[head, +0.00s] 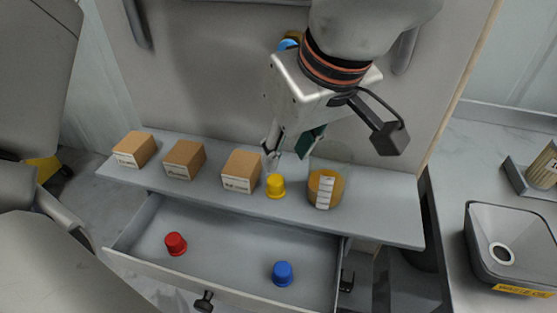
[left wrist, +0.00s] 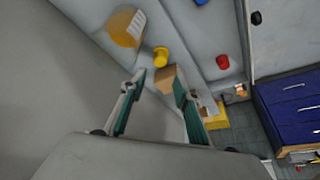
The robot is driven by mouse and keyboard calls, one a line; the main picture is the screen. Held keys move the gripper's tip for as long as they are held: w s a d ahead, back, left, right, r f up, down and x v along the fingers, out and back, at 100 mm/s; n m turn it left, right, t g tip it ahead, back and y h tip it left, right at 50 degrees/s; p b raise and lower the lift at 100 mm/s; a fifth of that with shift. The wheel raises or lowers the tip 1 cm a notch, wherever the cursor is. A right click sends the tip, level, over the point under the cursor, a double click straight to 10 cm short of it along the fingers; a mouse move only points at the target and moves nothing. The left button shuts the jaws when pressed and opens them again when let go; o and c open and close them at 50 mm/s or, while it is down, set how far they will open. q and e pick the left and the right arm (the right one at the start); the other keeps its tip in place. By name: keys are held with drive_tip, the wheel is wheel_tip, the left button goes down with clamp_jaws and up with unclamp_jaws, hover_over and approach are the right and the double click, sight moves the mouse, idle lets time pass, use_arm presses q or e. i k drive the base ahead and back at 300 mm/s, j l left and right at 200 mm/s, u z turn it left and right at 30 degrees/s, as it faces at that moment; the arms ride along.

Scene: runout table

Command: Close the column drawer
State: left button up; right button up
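The drawer (head: 215,222) under the grey shelf is pulled open, with a black knob (head: 204,301) on its front. A red cap (head: 175,244) and a blue cap (head: 283,273) stand apart inside it. In the left wrist view the red cap (left wrist: 222,62) and the dark knob (left wrist: 256,18) also show. My left gripper (head: 290,153) is above the shelf, behind the drawer, near a yellow cap (head: 275,186). Its fingers (left wrist: 157,86) are spread with nothing held between them. It is away from the knob. My right gripper is not in view.
The shelf (head: 380,204) holds several cardboard boxes (head: 184,160) and a round tan roll (head: 325,188). A grey bin (head: 510,245) stands on the right-hand surface. A blue drawer cabinet (left wrist: 295,108) shows in the left wrist view. A back panel (head: 210,80) rises behind the shelf.

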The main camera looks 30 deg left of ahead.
sight(230, 258)
drive_tip(key=k, duration=1)
